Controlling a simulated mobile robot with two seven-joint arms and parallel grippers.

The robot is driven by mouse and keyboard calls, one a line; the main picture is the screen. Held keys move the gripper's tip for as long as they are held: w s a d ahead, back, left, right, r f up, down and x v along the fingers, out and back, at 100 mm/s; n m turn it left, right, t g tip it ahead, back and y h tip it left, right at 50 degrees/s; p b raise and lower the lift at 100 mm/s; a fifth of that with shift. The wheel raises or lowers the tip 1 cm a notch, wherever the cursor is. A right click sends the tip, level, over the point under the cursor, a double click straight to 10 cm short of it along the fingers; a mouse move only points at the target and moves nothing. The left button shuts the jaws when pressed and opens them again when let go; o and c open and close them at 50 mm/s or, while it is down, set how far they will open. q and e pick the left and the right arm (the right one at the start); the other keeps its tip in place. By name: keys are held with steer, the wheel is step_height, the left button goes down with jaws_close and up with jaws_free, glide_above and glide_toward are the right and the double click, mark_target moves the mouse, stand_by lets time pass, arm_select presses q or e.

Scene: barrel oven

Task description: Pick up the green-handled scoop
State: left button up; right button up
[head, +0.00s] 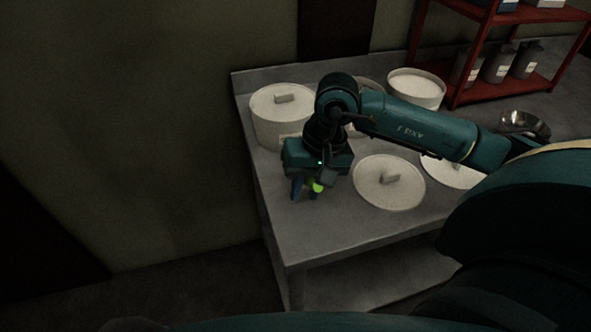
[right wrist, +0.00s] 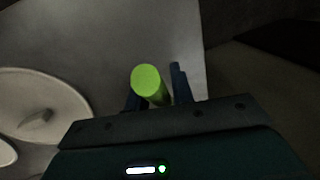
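The scoop's bright green handle (right wrist: 147,79) shows between the two fingers of my right gripper (right wrist: 157,88) in the right wrist view, its round end toward the camera. The handle lies close beside both fingers; I cannot tell whether they press on it. The rest of the scoop is hidden. My left gripper is not in view.
On the grey table (head: 310,238) stand a lidded white tub (head: 268,124) behind the gripper and an open tub (head: 417,88). A round white lid (head: 389,188) lies to the right. A metal bowl (head: 524,123) and red shelf (head: 505,95) are farther right. The table's front-left corner is clear.

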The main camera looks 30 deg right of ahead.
jaws_close()
